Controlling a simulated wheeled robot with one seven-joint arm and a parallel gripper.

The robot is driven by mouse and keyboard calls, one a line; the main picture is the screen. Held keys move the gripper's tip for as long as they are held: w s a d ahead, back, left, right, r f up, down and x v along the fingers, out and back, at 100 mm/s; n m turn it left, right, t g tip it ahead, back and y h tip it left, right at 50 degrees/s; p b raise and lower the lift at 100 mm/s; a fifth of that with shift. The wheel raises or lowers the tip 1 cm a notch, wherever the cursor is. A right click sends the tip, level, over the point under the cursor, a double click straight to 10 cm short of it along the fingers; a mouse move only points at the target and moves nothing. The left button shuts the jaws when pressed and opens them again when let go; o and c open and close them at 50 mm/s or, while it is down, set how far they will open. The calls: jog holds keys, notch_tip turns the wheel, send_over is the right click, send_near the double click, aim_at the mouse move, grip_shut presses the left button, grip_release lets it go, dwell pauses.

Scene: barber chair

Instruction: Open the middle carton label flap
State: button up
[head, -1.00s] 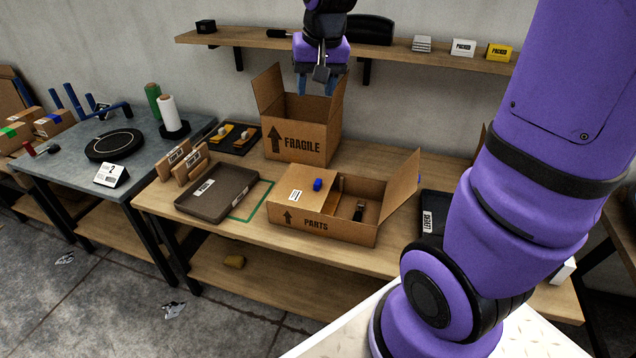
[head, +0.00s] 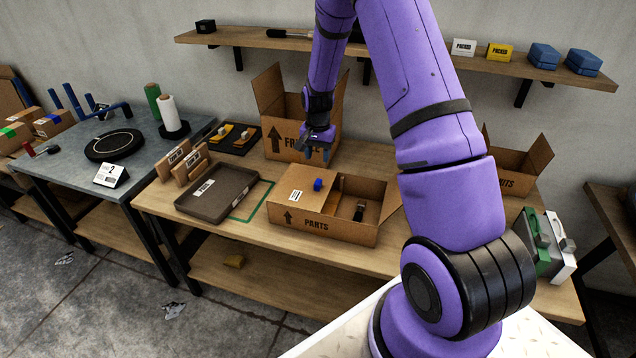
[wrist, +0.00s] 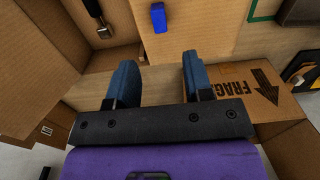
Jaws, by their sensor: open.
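The middle carton (head: 330,228), marked PARTS, stands on the wooden bench. Its left label flap (head: 285,183) lies flat over the left part of the opening, with a white label (head: 296,195) and a blue tab (head: 318,185) on it. The right flap stands up, partly hidden by my arm. My gripper (head: 320,152) is open and empty, in front of the FRAGILE carton and above and behind the middle carton. In the wrist view, my gripper (wrist: 158,82) has its blue fingers apart, with the blue tab (wrist: 158,17) ahead of them and touching neither.
The FRAGILE carton (head: 285,142) stands open just behind, close to my gripper. A dark tool (head: 359,211) lies in the middle carton's open part. A brown tray (head: 215,190) is left of it. Another open carton (head: 515,170) stands at right. A shelf (head: 400,55) runs along the wall.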

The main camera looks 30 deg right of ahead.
aim_at(318, 181)
notch_tip(318, 181, down, 11)
jog(key=shift+f, duration=0.15)
dwell(0.4)
jog(key=shift+d, duration=0.1)
grip_shut()
